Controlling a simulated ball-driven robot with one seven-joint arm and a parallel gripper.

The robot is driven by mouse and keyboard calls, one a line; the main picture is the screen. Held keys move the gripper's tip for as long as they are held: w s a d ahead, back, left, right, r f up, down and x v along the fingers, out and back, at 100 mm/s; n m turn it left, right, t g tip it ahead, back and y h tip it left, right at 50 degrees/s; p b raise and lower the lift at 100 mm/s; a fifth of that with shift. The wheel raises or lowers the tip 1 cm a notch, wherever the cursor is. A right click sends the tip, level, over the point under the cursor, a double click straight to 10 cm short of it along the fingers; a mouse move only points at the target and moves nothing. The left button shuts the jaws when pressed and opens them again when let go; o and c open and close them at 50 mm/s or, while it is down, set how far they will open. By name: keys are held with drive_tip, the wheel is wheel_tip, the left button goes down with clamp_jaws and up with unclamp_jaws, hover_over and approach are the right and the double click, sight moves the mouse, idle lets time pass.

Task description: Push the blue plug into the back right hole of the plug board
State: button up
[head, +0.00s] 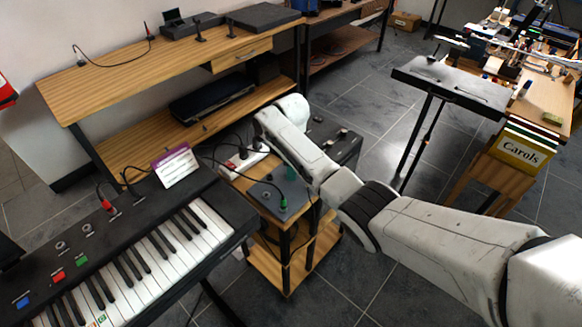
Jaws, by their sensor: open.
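A grey plug board (266,196) lies on the small wooden stand in the middle of the head view. A green-topped plug (283,204) stands near its front edge, and a small dark piece shows near its back left. A teal upright piece (291,173) shows at the back right of the board, close against the outline of my forearm; I cannot tell whether it is the blue plug. My forearm covers the space to the right of the board. My gripper is hidden behind my arm, so its fingers do not show.
A keyboard (150,255) with a white card stands at the front left. Behind the board are a white power strip (243,162) and cables. A dark box (335,145) is beyond my forearm. A wooden shelf desk (150,65) stands at the back left.

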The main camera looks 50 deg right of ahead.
wheel_tip(320, 180, up, 11)
drive_tip(key=shift+f, duration=0.2)
drive_tip(key=shift+s+f, duration=0.1)
